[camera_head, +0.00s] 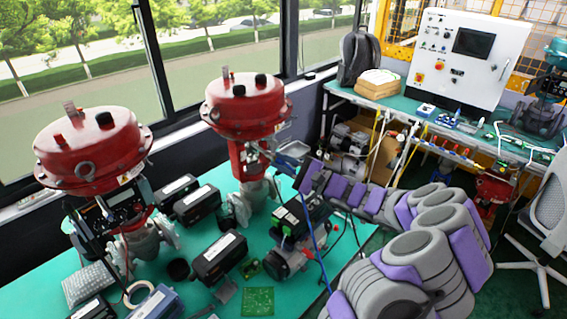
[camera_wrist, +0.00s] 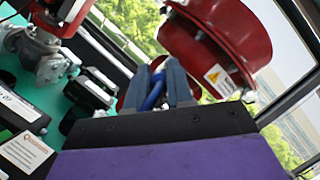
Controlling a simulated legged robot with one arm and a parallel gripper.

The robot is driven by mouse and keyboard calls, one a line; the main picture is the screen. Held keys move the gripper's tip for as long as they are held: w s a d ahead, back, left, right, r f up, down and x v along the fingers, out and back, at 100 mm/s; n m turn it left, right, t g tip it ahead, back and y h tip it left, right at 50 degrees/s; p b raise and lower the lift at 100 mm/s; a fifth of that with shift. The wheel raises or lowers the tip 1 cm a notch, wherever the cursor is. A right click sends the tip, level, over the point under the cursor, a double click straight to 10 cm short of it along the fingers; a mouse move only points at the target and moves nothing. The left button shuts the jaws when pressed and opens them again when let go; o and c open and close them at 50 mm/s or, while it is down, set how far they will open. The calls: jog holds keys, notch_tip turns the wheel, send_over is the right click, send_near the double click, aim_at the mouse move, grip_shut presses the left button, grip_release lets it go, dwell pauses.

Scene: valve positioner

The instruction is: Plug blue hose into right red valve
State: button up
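The right red valve (camera_head: 240,108), with a round red top, stands on the green table. It fills the upper right of the wrist view (camera_wrist: 215,45), where a warning label shows. My gripper (camera_head: 285,155) is close beside its stem, below the red top. In the wrist view my gripper's fingers (camera_wrist: 165,85) are closed around the blue hose (camera_wrist: 153,92).
A left red valve (camera_head: 95,150) stands on the green table (camera_head: 190,290). Several black boxes (camera_head: 218,257) and a green circuit board (camera_head: 258,301) lie there. An actuator (camera_head: 298,228) sits below my arm. A back bench holds a white control panel (camera_head: 465,60). Windows are behind the valves.

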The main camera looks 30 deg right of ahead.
jog(key=o, duration=0.5)
jog(key=p+v, duration=0.3)
jog(key=v, duration=1.4)
jog(key=a+r+n+g+y, duration=0.2)
jog(key=a+r+n+g, duration=0.15)
jog(key=a, duration=0.45)
jog(key=a+r+n+g+y, duration=0.2)
jog(key=a+n+g, duration=0.1)
jog(key=a+g, duration=0.3)
jog(key=s+a+r+n+g+h, duration=0.1)
jog(key=s+a+n+g, duration=0.25)
jog(key=a, duration=0.45)
jog(key=s+a+r+n+g+h, duration=0.1)
jog(key=s+a+n+g, duration=0.25)
jog(key=a, duration=0.45)
jog(key=s+a+f+n+g+h, duration=0.1)
jog(key=s+a+h, duration=0.1)
jog(key=s+h, duration=0.3)
jog(key=s+a+f+n+g+h, duration=0.2)
jog(key=s+h, duration=0.1)
jog(key=s, duration=0.5)
jog(key=s+d+f+t+h, duration=0.1)
jog(key=s+d+h, duration=0.5)
jog(key=s+d, duration=0.2)
jog(key=shift+f+n+h, duration=0.3)
jog(key=shift+n, duration=0.15)
